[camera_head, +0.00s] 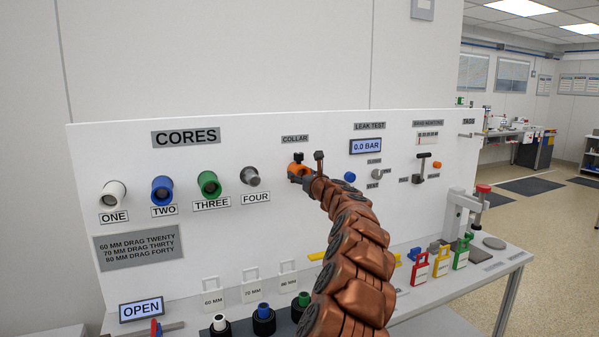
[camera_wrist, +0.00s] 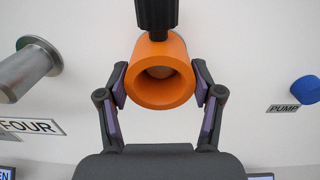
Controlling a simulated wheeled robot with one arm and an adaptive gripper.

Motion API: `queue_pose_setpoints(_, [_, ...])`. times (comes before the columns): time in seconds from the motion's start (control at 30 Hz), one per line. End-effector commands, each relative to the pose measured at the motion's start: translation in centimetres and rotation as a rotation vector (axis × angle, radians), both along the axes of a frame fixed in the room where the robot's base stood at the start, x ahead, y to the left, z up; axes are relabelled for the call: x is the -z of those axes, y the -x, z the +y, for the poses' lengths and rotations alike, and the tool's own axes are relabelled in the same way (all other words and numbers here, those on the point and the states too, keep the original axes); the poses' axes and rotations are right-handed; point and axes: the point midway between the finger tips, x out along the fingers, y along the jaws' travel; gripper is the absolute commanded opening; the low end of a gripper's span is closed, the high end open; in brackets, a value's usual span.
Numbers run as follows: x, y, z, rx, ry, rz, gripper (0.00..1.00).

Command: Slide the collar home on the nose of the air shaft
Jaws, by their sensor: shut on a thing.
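The orange collar (camera_head: 297,169) is at the panel just under the COLLAR label. It is a hollow ring with its open end facing the camera in the wrist view (camera_wrist: 143,93). A dark fitting (camera_wrist: 157,14) touches or overlaps its top. My gripper (camera_head: 306,178) is at the collar in the head view. In the wrist view, the two purple-padded fingers of my gripper (camera_wrist: 159,82) are shut on the collar from left and right. A rounded tan surface shows deep inside the bore. I cannot make out which part is the air shaft.
Core FOUR (camera_wrist: 27,73), a grey stub, sticks out left of the collar. The blue PUMP knob (camera_wrist: 306,90) is to the right. A lever (camera_head: 420,167) stands farther right on the panel. The bench below holds several colored tags and small cylinders, and a clamp press (camera_head: 463,210).

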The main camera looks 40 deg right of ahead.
Motion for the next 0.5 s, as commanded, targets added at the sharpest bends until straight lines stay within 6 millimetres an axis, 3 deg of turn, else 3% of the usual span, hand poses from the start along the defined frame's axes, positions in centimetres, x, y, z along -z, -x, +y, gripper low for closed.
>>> queue_pose_setpoints(0.5, [-0.05, 0.52, 0.15, 0.000, 0.000, -0.001, 0.03])
